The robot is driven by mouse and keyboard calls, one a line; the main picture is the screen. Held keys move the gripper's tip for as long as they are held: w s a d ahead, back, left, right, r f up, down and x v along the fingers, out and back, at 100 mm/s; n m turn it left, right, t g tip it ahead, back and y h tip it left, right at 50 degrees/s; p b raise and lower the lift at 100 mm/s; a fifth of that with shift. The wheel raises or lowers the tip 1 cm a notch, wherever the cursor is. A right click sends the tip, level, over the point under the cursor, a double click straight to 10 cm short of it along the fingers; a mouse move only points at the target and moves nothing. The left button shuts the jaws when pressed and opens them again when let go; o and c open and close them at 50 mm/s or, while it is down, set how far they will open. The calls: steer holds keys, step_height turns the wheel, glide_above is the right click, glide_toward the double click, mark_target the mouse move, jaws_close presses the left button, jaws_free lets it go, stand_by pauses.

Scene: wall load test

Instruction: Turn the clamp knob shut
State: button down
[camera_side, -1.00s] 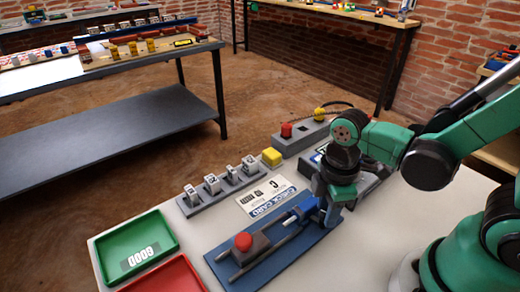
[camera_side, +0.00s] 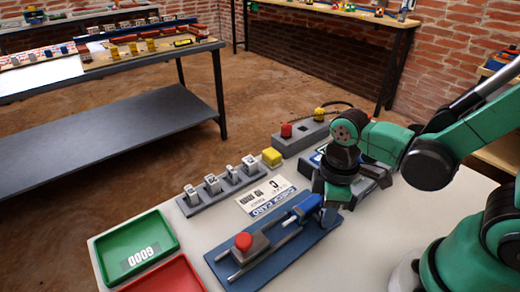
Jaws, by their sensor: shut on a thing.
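The clamp fixture is a blue plate (camera_side: 300,243) with two rails, lying at the front of the white table. A grey block (camera_side: 254,248) with a red cap (camera_side: 243,241) sits on the rails at its left end. A blue clamp part (camera_side: 302,208) stands at its right end. My gripper (camera_side: 326,214) points down at that right end, just right of the blue part. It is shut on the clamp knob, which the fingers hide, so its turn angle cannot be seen.
A green tray (camera_side: 108,249) and a red tray (camera_side: 150,287) lie at the left. A check card (camera_side: 266,197), a grey rack (camera_side: 190,206) with several small labelled pieces, a yellow block (camera_side: 271,157) and a grey button box (camera_side: 298,141) lie behind the fixture.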

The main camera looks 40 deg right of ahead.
steer(key=c, duration=0.8)
jaws_free()
steer(key=shift+r, duration=2.8)
steer(key=w+d+r+m+t, duration=0.1)
steer(key=m+t, duration=0.1)
steer(key=m, duration=0.1)
steer(key=w+d+r+m+t, duration=0.1)
steer(key=w+r+m+t, duration=0.1)
steer(key=m, duration=0.1)
steer(key=w+d+r+m+t, duration=0.1)
steer(key=w+m+t, duration=0.1)
steer(key=t, duration=0.1)
steer(key=shift+w+d+r+m, duration=0.1)
steer(key=shift+r+m, duration=0.3)
